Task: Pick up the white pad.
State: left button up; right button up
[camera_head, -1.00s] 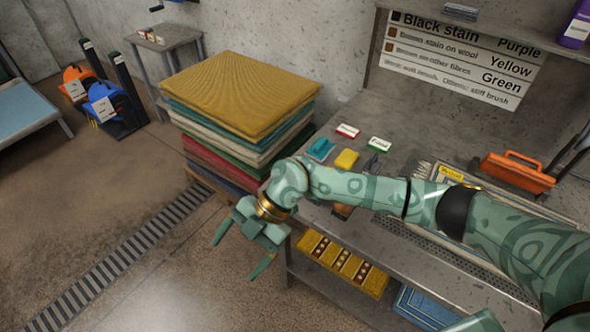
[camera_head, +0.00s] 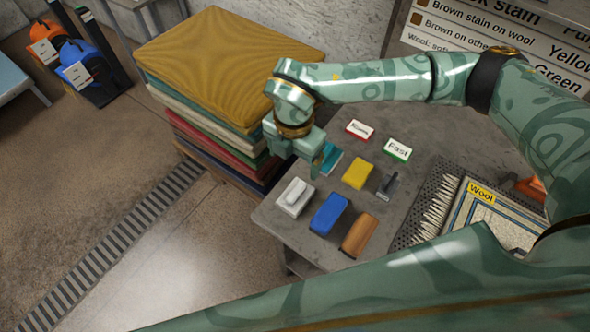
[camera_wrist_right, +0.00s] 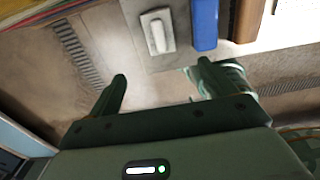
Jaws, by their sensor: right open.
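The white pad (camera_head: 295,197) lies at the left corner of the grey worktop, with a raised white grip on top. In the right wrist view the white pad (camera_wrist_right: 158,32) lies beyond my fingertips, roughly in line with the gap between them. My right gripper (camera_head: 308,160) is open and empty, just behind the pad in the head picture and apart from it. Its two spread fingers show in the wrist view (camera_wrist_right: 162,82). My left gripper is not in view.
A blue block (camera_head: 329,213), a brown brush (camera_head: 359,234), a yellow sponge (camera_head: 358,173) and a teal pad (camera_head: 331,160) lie near the pad. A stack of folded rugs (camera_head: 230,62) stands left of the worktop (camera_head: 276,222). Open floor lies at the left.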

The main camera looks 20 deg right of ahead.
jog(key=f, duration=0.4)
jog(key=s+f, duration=0.1)
jog(key=f, duration=0.1)
jog(key=shift+f, duration=0.15)
send_over(296, 191)
jog(key=f, duration=0.4)
jog(key=shift+s+a+f+b, duration=0.1)
jog(key=shift+s+a+b, duration=0.15)
jog(key=shift+b, duration=0.1)
jog(key=shift+f, duration=0.2)
jog(key=f, duration=0.5)
jog(key=shift+w+d+f+b, duration=0.1)
jog(key=shift+w+d+b, duration=0.15)
jog(key=shift+w+b, duration=0.1)
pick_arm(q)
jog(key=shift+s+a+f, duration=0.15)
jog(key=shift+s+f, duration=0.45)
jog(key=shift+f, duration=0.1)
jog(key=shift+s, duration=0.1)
pick_arm(e)
jog(key=c, duration=1.1)
